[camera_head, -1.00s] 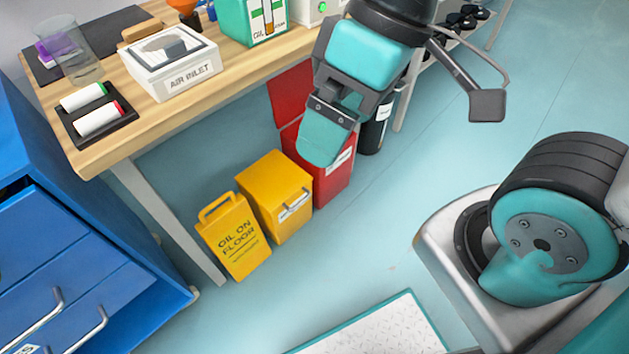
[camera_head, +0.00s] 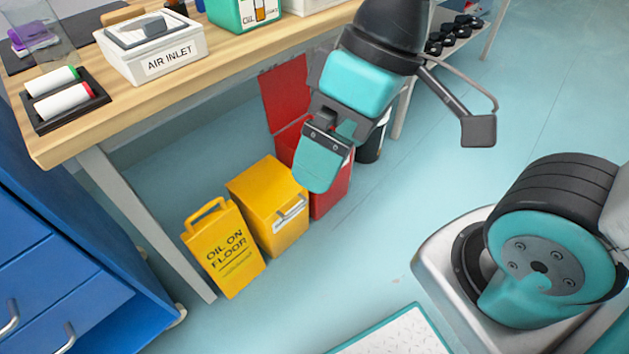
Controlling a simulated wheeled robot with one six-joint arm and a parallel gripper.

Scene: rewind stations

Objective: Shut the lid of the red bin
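The red bin (camera_head: 320,205) stands on the floor beside the workbench, right of a yellow bin. Its red lid (camera_head: 285,95) is raised and stands upright at the back, towards the bench. My gripper (camera_head: 328,160) is in front of the bin in the picture and hides much of its opening and front. I cannot tell whether the gripper touches the bin. One teal finger faces me; the other is mostly hidden behind it, so the gap between them is unclear.
A yellow bin (camera_head: 262,195) and an "oil on floor" sign (camera_head: 222,250) stand left of the red bin. A black cylinder (camera_head: 372,145) stands behind it on the right. The workbench edge (camera_head: 130,125) runs above. Open floor (camera_head: 450,160) lies to the right.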

